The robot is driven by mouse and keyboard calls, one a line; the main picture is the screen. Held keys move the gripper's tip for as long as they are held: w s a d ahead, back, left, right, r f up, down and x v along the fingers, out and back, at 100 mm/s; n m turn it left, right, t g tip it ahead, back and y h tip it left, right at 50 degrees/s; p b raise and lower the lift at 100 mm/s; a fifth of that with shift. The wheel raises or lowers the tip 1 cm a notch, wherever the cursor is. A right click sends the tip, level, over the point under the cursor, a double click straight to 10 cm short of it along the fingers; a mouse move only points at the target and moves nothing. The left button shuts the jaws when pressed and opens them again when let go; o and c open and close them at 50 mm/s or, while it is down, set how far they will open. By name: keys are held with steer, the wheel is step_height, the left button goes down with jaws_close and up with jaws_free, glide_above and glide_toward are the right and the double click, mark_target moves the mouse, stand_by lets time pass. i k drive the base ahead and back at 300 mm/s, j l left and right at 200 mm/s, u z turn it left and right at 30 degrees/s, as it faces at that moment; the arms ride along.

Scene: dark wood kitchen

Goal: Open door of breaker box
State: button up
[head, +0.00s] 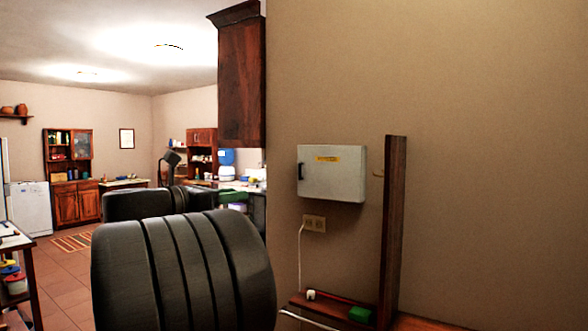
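The breaker box (335,180) is a pale grey box on the beige wall, right of the middle of the head view. Its front door looks shut. A yellow label (327,159) is near the top of the door, and a small dark handle (301,171) is at its left edge. I cannot make out my gripper in this view, and nothing is seen touching the box.
Large black ribbed shapes (185,270) fill the lower left foreground. A dark wood upright (394,220) stands right of the box. An outlet (314,223) with a white cord is below it. A low shelf holds a green item (360,314). A wall cabinet (241,80) hangs upper left.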

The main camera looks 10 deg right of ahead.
mark_target(328, 172)
steer(key=i+l+u, duration=0.15)
steer(key=i+l, duration=0.4)
steer(key=i+l+u, duration=0.1)
steer(key=i+l, duration=0.5)
steer(key=i+l+u, duration=0.15)
steer(key=i+l, duration=0.4)
steer(key=l, duration=0.2)
